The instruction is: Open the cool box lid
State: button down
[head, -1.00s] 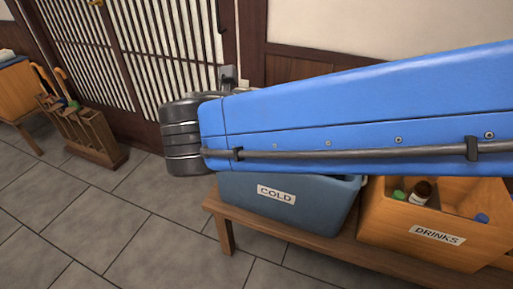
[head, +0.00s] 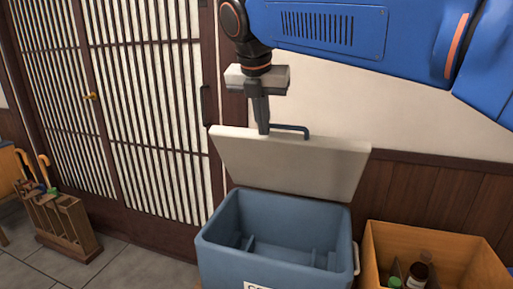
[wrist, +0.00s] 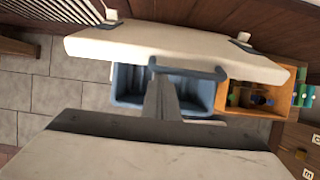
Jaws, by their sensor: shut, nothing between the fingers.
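The blue-grey cool box (head: 218,245) stands open in the head view, its inside showing. Its off-white lid (head: 290,165) is raised and tilted back above the rear of the box. A dark blue bar handle (head: 295,129) sits on the lid's upper edge. My gripper (head: 264,130) points down at the left end of this handle, shut and empty. Whether its fingers touch the handle or lid is unclear. The wrist view also shows the lid (wrist: 180,45), the handle (wrist: 195,73) and part of the box (wrist: 200,94).
A wooden drinks crate (head: 440,250) with bottles stands right of the cool box. A wooden umbrella rack (head: 65,225) stands on the floor at the left. A slatted sliding door (head: 160,110) and a wood-panelled wall (head: 400,195) are behind.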

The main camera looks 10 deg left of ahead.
jog(key=w+r, duration=0.4)
jog(key=w, duration=0.6)
jog(key=shift+w+d+r+g, duration=0.3)
jog(key=shift+w+d, duration=0.1)
jog(key=shift+s, duration=0.1)
